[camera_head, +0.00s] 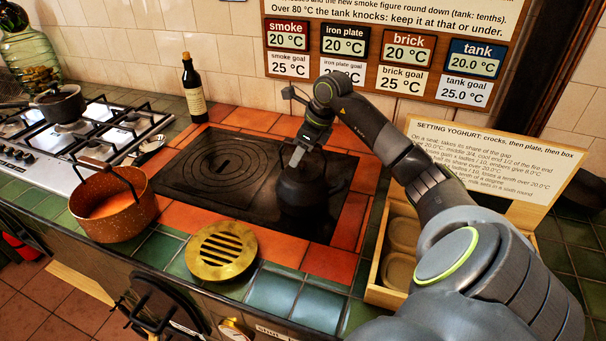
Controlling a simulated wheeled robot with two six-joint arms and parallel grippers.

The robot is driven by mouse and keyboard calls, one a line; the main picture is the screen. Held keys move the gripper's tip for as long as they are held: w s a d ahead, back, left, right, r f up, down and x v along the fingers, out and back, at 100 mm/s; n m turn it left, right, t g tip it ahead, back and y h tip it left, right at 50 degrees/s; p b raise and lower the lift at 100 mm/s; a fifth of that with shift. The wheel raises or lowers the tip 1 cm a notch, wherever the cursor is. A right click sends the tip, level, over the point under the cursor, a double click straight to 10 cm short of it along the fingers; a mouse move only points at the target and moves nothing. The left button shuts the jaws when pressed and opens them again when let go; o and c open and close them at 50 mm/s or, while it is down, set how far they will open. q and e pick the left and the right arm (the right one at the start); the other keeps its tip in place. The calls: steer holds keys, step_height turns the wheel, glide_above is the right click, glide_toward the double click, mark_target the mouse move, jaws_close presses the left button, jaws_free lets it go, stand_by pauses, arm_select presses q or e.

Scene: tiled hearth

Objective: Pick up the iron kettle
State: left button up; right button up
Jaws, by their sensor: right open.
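The iron kettle (302,193) is black and round and stands on the right part of the dark iron plate (197,186), near its right edge. My right gripper (297,158) is directly above the kettle, pointing down, with its jaws open. Its fingertips are at the kettle's top; I cannot tell whether they touch it or have the handle between them. My gripper and forearm hide part of the kettle's top. My left gripper is not in view.
A copper-coloured pot (114,217) stands at left by the gas hob (75,150). A round brass grate (221,252) lies on the front tiles. A dark bottle (193,92) stands behind the plate. A wooden box (373,270) with a sign (487,160) is at right.

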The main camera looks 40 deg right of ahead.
jaws_close()
stand_by(0.3)
stand_by(1.1)
steer(key=shift+w+r, duration=0.1)
steer(key=shift+r, duration=0.05)
steer(key=shift+d, duration=0.1)
